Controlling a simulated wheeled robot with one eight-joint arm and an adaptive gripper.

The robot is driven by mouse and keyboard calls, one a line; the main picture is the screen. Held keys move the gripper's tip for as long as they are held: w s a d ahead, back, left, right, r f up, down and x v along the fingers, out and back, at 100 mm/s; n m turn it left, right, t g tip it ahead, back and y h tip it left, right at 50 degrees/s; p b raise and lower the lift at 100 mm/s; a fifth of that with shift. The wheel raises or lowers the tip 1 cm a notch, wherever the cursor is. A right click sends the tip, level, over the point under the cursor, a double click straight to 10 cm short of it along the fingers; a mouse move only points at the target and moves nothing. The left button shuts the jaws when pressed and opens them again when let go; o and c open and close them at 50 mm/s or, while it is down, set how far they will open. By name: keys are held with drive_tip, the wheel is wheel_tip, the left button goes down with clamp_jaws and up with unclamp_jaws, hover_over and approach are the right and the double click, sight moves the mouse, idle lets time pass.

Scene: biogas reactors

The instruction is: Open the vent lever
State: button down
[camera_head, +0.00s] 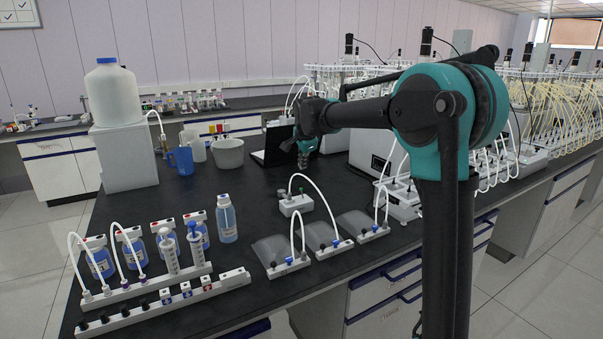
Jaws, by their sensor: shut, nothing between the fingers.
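My gripper (303,164) points down over the black bench, in front of the open laptop, with its fingers shut and nothing visible in them. A small white block (296,205) with a tube and a small dark upright part on top stands on the bench below and just in front of it. My gripper looks apart from the block. Small blue valve handles (289,261) show on white bases beside the grey gas bags (272,250). No part is clearly marked as the vent lever, and I cannot tell any lever's position at this size.
Blue-liquid bottles (227,219), two syringes (170,254) and a white strip with black knobs (165,303) stand at the front left. A grey tub (228,153), blue jug (180,160) and laptop (271,147) stand behind. Tubed reactors fill the right. My arm hides part of the bench.

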drive_tip(key=shift+v, duration=2.05)
drive_tip(key=shift+w+a+r, duration=0.1)
drive_tip(key=s+d+f+n, duration=0.3)
drive_tip(key=s+d+f, duration=0.4)
drive_tip(key=s+d, duration=0.15)
drive_tip(key=s+d+f+n, duration=0.3)
drive_tip(key=s+d+f, duration=0.45)
drive_tip(key=d, duration=0.25)
drive_tip(key=s+d+f+n+g, duration=0.1)
drive_tip(key=s+d+f+n, duration=0.2)
drive_tip(key=s+f, duration=0.3)
drive_tip(key=s+d+f+n+h, duration=0.1)
drive_tip(key=s+d+f, duration=0.5)
drive_tip(key=s, duration=1)
drive_tip(key=shift+f+n+g, duration=0.4)
drive_tip(key=shift+f+n, duration=0.25)
drive_tip(key=shift+n, duration=0.25)
drive_tip(key=shift+w, duration=0.1)
